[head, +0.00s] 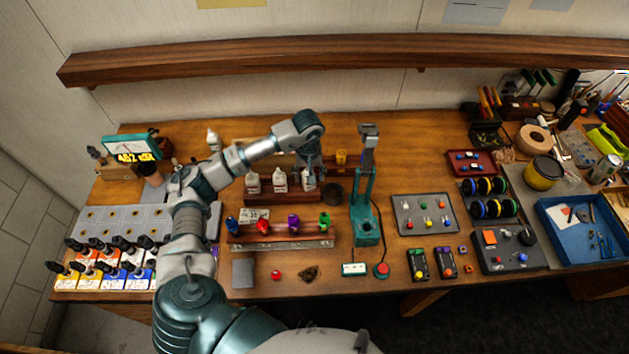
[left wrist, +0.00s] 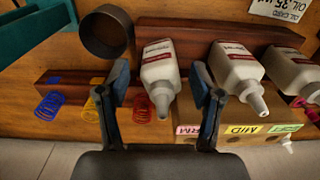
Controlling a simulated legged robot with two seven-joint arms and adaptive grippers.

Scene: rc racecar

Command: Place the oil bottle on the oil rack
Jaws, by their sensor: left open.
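Three white oil bottles with red-and-white labels stand in a row at a dark wooden rack (head: 262,199): a left one (head: 253,182), a middle one (head: 280,181) and a right one (head: 308,180). My left gripper (head: 310,166) is over the right one. In the left wrist view, my open left gripper (left wrist: 160,75) has its fingers on either side of this bottle (left wrist: 160,72), with visible gaps. The middle bottle (left wrist: 236,65) is just beyond one finger. Another white bottle (head: 213,141) stands apart at the back left. My right gripper is not in view.
A dark round cup (left wrist: 107,32) is close to the fingers. Coloured springs and a light wooden stand (left wrist: 235,137) with labels are behind the bottles. A teal stand (head: 365,205) rises to the right. Shock absorbers on a rack (head: 283,243) are in front.

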